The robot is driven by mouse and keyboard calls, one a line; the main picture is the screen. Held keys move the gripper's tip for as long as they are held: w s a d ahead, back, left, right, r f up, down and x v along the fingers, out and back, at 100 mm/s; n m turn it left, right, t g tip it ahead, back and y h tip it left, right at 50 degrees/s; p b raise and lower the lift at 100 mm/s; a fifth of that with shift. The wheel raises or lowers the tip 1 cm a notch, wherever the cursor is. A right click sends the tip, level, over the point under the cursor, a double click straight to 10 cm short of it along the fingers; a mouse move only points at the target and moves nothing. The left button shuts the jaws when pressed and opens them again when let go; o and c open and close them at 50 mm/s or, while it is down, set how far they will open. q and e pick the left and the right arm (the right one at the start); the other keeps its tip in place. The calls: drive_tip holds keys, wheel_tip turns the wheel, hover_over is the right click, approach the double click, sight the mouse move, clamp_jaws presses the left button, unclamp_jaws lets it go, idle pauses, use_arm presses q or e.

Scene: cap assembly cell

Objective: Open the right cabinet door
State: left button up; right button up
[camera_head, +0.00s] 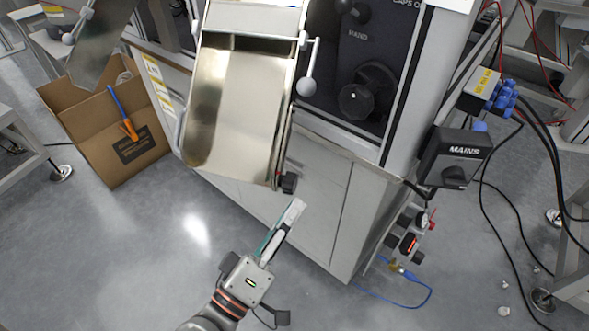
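The machine's lower cabinet has pale grey front panels below the metal chute. The right cabinet door appears to be the panel (318,222) just right of my gripper. It looks flush with the front, and no handle on it can be made out. My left gripper (296,207) reaches up from the bottom of the view, with its pale fingertips in front of the cabinet panels. It is seen edge-on, so its opening is hidden, and contact with the door cannot be told. My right gripper is not in view.
A metal chute (235,110) overhangs the cabinet, with a black knob (289,183) at its lower corner. A cardboard box (110,135) stands at left. A MAINS switch box (453,155), gauges and a blue hose (420,298) are at right. The floor in front is clear.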

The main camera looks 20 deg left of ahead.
use_arm(q)
drive_tip(key=w+a+f+n+g+y, duration=0.1)
drive_tip(key=w+a+f+n+y, duration=0.1)
drive_tip(key=w, duration=0.5)
drive_tip(key=w+a+f+n+g+y+b, duration=0.1)
drive_tip(key=w+a+f+n, duration=0.2)
drive_tip(key=w, duration=0.4)
drive_tip(key=w+a+f+n+g+y+b, duration=0.1)
drive_tip(key=w+a+f+n+y, duration=0.1)
drive_tip(key=w+f, duration=0.4)
drive_tip(key=shift+w+a+f+n+g+y, duration=0.3)
drive_tip(key=shift+w+a+n, duration=0.25)
drive_tip(key=shift+a, duration=0.6)
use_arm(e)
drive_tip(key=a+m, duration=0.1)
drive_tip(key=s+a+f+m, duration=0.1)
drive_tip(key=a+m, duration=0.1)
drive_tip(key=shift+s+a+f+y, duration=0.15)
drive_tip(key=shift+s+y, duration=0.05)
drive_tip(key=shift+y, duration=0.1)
use_arm(q)
drive_tip(key=shift+s, duration=0.1)
clamp_jaws()
drive_tip(key=shift+s, duration=0.1)
